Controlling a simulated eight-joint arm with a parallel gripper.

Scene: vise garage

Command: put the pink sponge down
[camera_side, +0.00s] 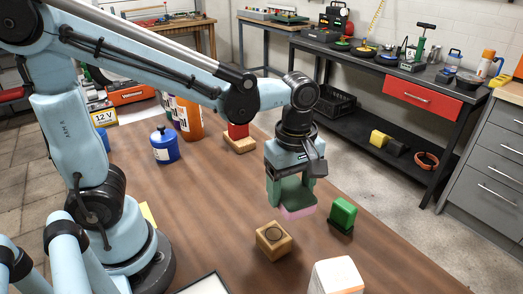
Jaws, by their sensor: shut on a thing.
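The pink sponge (298,212) shows as a small pink edge at the lower end of my gripper (291,198). My gripper points down and is shut on the sponge, holding it above the brown wooden table (215,218). Most of the sponge is hidden by the gripper's fingers. The sponge is above and behind a wooden block with a round recess (273,240), and to the left of a green block (343,214). The exact gap to the table cannot be told from this view.
A white box (336,277) stands at the table's front edge. A red piece on a wooden block (239,138), a blue bottle (164,146) and an orange bottle (188,118) stand farther back. The table between the blue bottle and the recessed block is clear.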

